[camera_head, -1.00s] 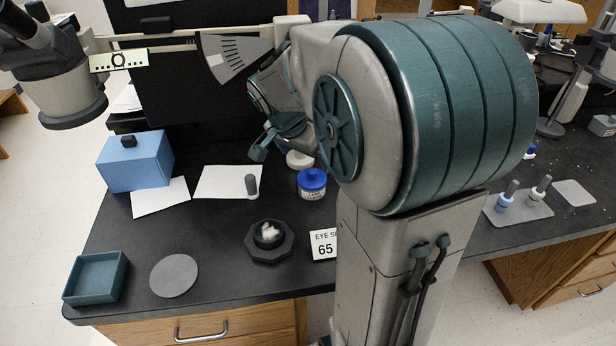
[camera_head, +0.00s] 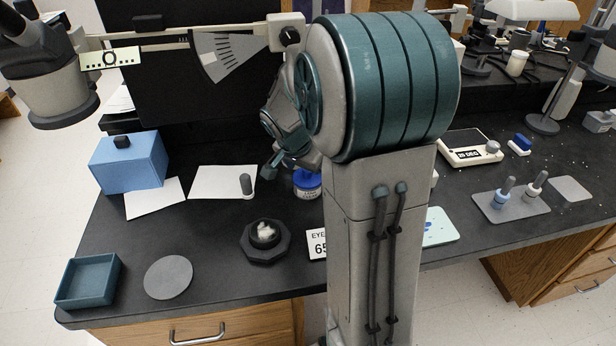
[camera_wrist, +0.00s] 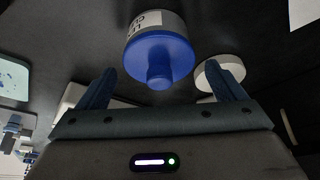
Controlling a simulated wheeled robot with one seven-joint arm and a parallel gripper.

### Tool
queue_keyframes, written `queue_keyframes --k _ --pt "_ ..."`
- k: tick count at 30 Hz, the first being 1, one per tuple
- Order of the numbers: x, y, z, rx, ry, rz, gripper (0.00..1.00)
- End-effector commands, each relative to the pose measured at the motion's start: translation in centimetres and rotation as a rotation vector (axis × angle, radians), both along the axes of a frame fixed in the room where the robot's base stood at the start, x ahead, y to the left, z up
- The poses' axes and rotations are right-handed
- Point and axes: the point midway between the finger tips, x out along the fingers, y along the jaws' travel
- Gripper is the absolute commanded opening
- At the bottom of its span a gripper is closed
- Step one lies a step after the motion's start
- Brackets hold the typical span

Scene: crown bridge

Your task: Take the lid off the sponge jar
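A white labelled jar with a blue lid (camera_head: 307,186) stands on the black bench, partly hidden by my arm in the head view. In the wrist view the jar's white body (camera_wrist: 155,18) and its blue knobbed lid (camera_wrist: 160,54) appear just beyond my fingers, and the lid is on the jar. My gripper (camera_wrist: 162,82) is open, with its two blue fingers apart and nothing between them. The lid's knob lines up with the gap between the fingers. In the head view one fingertip shows beside the jar; the rest of the gripper is mostly hidden.
A white round piece (camera_wrist: 222,68) lies close beside the right finger in the wrist view. A grey-topped peg (camera_head: 246,186), a dark octagonal holder (camera_head: 265,252) and an eye-size card (camera_head: 317,245) stand around the jar. A blue box (camera_head: 128,165) is at left.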

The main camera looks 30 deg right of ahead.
Motion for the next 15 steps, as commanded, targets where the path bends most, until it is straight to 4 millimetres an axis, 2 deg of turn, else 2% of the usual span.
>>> queue_keyframes --k 1,4,15 --pt "-0.01 0.01 0.01 0.000 0.000 0.000 0.74" --pt "-0.01 0.01 0.01 0.000 0.000 0.000 0.47" --pt "0.01 0.00 0.25 -0.001 0.000 0.000 0.46"
